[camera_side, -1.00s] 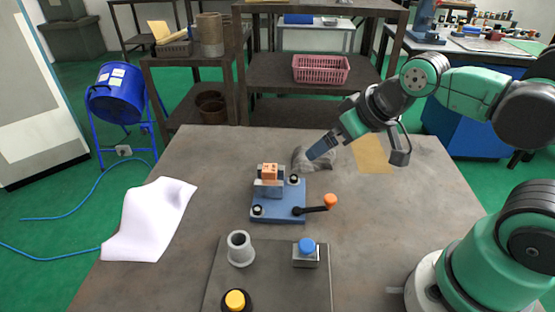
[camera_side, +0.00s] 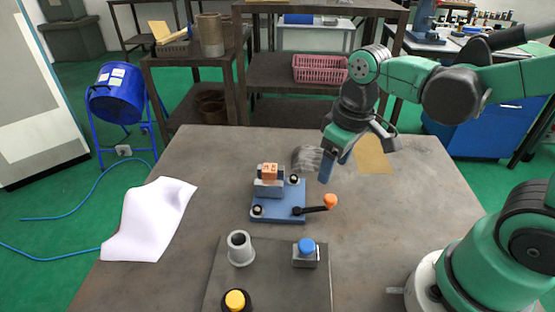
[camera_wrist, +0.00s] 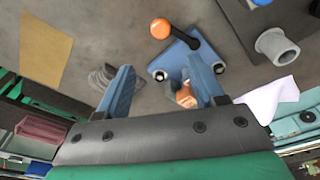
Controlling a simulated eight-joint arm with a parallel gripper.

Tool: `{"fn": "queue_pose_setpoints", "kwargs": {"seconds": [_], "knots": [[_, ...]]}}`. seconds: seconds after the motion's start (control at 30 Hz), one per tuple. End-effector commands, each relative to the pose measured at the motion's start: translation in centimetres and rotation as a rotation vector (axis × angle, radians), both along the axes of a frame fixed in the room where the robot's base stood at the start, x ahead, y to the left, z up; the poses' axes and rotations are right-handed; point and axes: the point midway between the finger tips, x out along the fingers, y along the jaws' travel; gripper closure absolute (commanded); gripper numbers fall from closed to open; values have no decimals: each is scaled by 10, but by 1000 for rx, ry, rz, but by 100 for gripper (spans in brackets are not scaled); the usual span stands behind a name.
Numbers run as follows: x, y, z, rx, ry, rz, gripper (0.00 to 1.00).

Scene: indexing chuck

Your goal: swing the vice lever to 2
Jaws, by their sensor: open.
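The vice (camera_side: 285,203) is a blue base plate on the table, with grey jaws holding an orange block (camera_side: 269,174). Its black lever (camera_side: 312,210) ends in an orange ball knob (camera_side: 330,200) and points right. In the wrist view the orange knob (camera_wrist: 160,28) is at upper middle, and the block (camera_wrist: 186,97) shows beside a finger. My gripper (camera_side: 326,178) is above the table, behind and above the knob, fingers pointing down, touching nothing that I can see. In the wrist view its two blue fingers (camera_wrist: 162,82) are apart with nothing held. I cannot read any position numbers.
A grey crumpled thing (camera_side: 306,158) lies behind the vice. A dark mat (camera_side: 269,283) in front bears a grey cup (camera_side: 240,248), a blue button box (camera_side: 306,253) and a yellow button (camera_side: 235,300). A tan sheet (camera_side: 373,155) lies at the back right, a white cloth (camera_side: 150,219) at left.

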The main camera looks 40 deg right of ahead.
Motion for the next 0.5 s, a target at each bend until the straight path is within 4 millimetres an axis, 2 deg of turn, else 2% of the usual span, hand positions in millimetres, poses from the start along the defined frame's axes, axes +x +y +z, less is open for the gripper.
{"fn": "queue_pose_setpoints", "kwargs": {"seconds": [0.2,0.5], "knots": [[-4,1,-12,-6,139,47,38],[-4,1,-38,-7,145,49,38]]}}
